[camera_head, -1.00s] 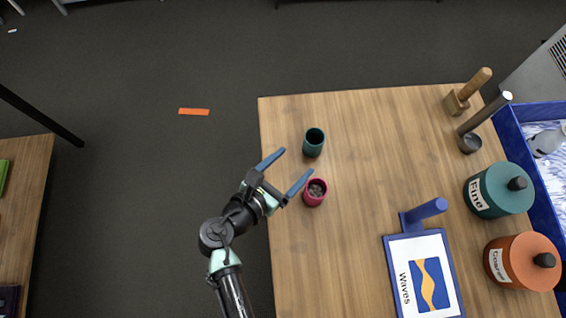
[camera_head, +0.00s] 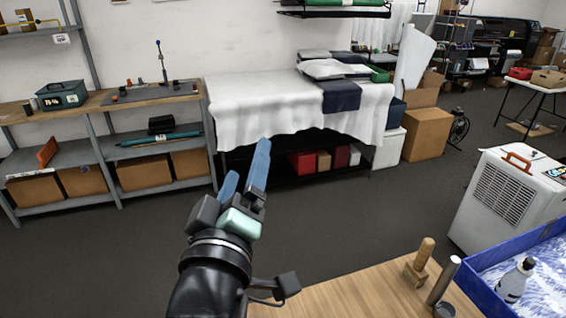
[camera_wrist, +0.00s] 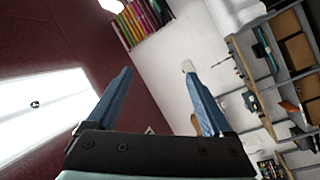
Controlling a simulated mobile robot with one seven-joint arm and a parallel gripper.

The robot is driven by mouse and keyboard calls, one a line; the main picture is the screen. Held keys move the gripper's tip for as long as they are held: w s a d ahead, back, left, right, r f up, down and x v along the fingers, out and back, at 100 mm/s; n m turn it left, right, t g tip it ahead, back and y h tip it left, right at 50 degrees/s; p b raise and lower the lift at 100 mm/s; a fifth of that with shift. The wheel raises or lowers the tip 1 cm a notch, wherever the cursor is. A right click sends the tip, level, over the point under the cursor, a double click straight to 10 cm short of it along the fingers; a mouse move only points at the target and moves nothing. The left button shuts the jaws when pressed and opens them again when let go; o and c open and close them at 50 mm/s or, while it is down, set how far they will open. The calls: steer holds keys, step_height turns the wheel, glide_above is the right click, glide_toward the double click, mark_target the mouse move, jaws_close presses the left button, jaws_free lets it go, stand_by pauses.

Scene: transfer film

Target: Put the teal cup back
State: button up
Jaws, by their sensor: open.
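The teal cup is in neither current view. My gripper (camera_head: 246,163) is raised, open and empty, in the middle of the head view. Its blue fingers point up and away. In the wrist view my gripper (camera_wrist: 157,72) shows its two fingers wide apart with nothing between them, facing a tilted view of walls and shelves. The wooden table (camera_head: 365,287) shows only its far part at the bottom of the head view, below and right of the gripper.
A wooden-handled tool (camera_head: 420,262) and a grey cylinder-handled tool (camera_head: 443,282) stand on the table's far right. A blue tray (camera_head: 480,292) holds a bottle (camera_head: 514,280). A white machine (camera_head: 505,197) stands behind. Shelves (camera_head: 105,150) and a cloth-covered table (camera_head: 240,110) line the wall.

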steer(key=s+d+r+m+t, duration=0.1)
steer(key=s+r+m+t, duration=0.1)
steer(key=r, duration=0.6)
steer(key=s+d+r+m+t+y, duration=0.1)
steer(key=s+d+r+m+t, duration=0.1)
steer(key=s+r, duration=0.4)
steer(key=s+d+r+m+t, duration=0.2)
steer(key=s+r+m+t, duration=0.2)
steer(key=r, duration=0.8)
steer(key=shift+s+d+m+y, duration=0.2)
steer(key=shift+s+m+y, duration=0.1)
steer(key=shift+s+m, duration=0.25)
